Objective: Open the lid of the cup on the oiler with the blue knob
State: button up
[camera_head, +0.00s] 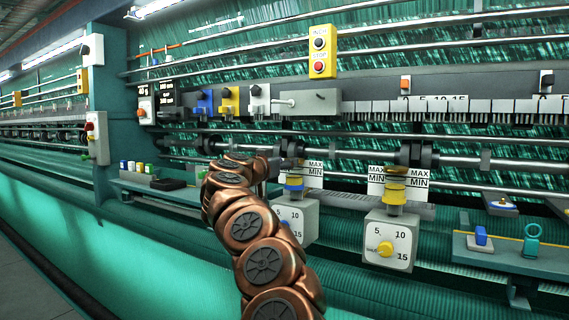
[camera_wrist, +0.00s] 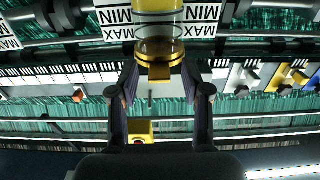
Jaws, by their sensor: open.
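Two oilers with white dial faces hang on the machine in the head view. The right oiler (camera_head: 390,240) has a yellow knob and yellow cup fittings. My gripper (camera_head: 290,163) is at the left oiler's cup. In the wrist view, which is upside down, a clear cup (camera_wrist: 160,22) with a yellow lid (camera_wrist: 160,72) stands between the open fingers of my gripper (camera_wrist: 160,70). The lid looks shut; finger contact is unclear.
MAX/MIN plates (camera_wrist: 115,20) flank the cup closely. A horizontal shaft (camera_head: 350,154) and rails run behind. A yellow button box (camera_head: 322,52) hangs above. A shelf (camera_head: 515,258) with small blue and green items is at right.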

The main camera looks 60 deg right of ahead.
grip_shut()
dwell(0.3)
dwell(0.4)
